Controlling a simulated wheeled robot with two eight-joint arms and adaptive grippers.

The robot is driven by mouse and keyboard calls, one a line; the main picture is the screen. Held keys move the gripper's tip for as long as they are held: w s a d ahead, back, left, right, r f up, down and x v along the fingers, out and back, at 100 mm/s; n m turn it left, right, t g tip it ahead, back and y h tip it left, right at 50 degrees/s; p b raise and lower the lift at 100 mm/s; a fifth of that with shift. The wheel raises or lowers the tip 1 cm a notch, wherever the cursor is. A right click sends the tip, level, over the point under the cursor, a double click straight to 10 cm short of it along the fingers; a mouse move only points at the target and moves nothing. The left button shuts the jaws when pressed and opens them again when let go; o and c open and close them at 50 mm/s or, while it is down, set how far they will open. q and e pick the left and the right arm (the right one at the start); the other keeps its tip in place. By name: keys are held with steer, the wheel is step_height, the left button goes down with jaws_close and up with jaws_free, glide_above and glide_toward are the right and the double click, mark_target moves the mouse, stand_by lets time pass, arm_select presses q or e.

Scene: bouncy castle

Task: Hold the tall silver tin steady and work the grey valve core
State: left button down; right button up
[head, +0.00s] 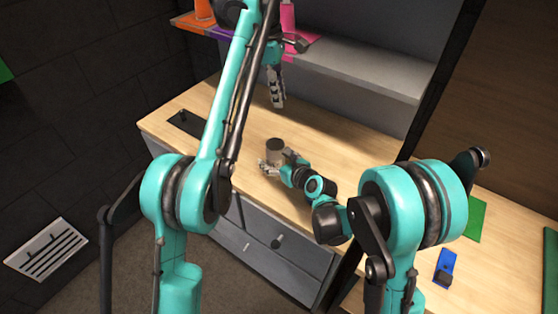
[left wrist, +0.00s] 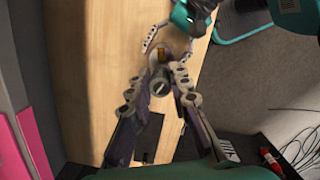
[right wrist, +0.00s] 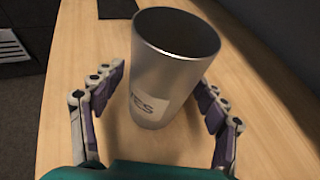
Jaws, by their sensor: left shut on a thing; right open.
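The tall silver tin (head: 275,152) stands upright on the wooden counter; it is open-topped with a pale label in the right wrist view (right wrist: 176,75). My right gripper (head: 268,168) is open, its fingers (right wrist: 160,98) on either side of the tin, with gaps showing. My left gripper (head: 277,97) is above the tin, pointing down. In the left wrist view its fingers (left wrist: 155,92) are shut on a small round grey part, the valve core (left wrist: 159,82). The tin's opening with something orange-brown inside shows beyond it. The core is too small to tell in the head view.
The wooden counter (head: 222,108) has a dark flat plate (head: 188,122) at its left end. A grey shelf (head: 370,70) runs behind, with an orange item (head: 203,10) and a pink item (head: 287,17). A blue object (head: 445,267) and green mat (head: 476,220) lie at right.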

steer(key=c, duration=1.3)
arm_select(q)
step_height(320, 180, down, 11)
steer(key=a, duration=0.2)
steer(key=shift+w+a, duration=0.35)
steer(key=c, duration=1.3)
jaws_free()
steer(key=r, duration=0.4)
steer(key=a+r, duration=0.1)
steer(key=r, duration=0.7)
steer(key=shift+w+a, duration=0.2)
steer(key=shift+a, duration=0.15)
